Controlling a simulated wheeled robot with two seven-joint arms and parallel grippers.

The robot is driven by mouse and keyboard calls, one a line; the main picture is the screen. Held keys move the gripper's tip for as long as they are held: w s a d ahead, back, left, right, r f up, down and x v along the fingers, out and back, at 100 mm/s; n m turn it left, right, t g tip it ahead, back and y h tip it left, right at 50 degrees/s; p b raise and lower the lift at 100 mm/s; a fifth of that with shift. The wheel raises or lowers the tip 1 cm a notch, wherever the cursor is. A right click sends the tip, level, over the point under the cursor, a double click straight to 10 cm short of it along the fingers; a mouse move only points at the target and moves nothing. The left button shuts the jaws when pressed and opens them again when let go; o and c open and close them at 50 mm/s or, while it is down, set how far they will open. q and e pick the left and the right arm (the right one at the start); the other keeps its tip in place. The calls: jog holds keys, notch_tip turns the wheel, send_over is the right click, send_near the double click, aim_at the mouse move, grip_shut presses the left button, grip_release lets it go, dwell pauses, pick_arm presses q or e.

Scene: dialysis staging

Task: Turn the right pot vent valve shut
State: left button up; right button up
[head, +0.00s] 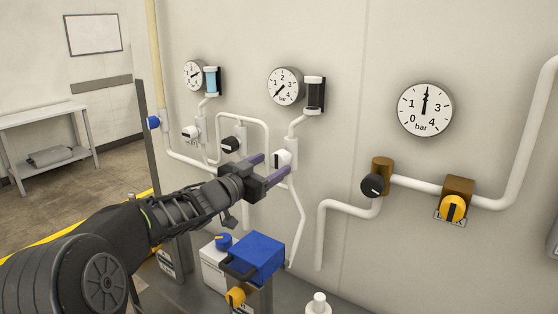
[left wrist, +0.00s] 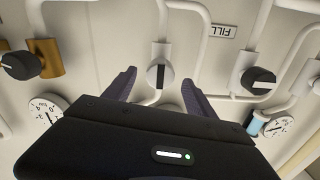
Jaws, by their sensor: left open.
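My left gripper (head: 268,170) is open in front of the wall piping, and its two purplish fingers point at a small valve. That valve (head: 282,158) has a white body and sits under the dark-filled right pot (head: 314,95). The bar runs roughly in line with the pipe there. No label on this valve is readable. My right gripper is not in view.
A black knob (head: 230,145) sits close left of my gripper. A blue-filled pot (head: 211,79) hangs further left. Right are a brown-bodied valve with black knob (head: 374,185), a yellow knob (head: 453,208) and a large gauge (head: 425,109). A blue box (head: 257,256) stands below.

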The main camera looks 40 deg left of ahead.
aim_at(277, 162)
pick_arm(q)
jog(key=w, duration=0.4)
jog(key=shift+w+a, duration=0.1)
jog(key=shift+w, duration=0.1)
jog(key=shift+c, duration=0.5)
jog(key=c, duration=1.3)
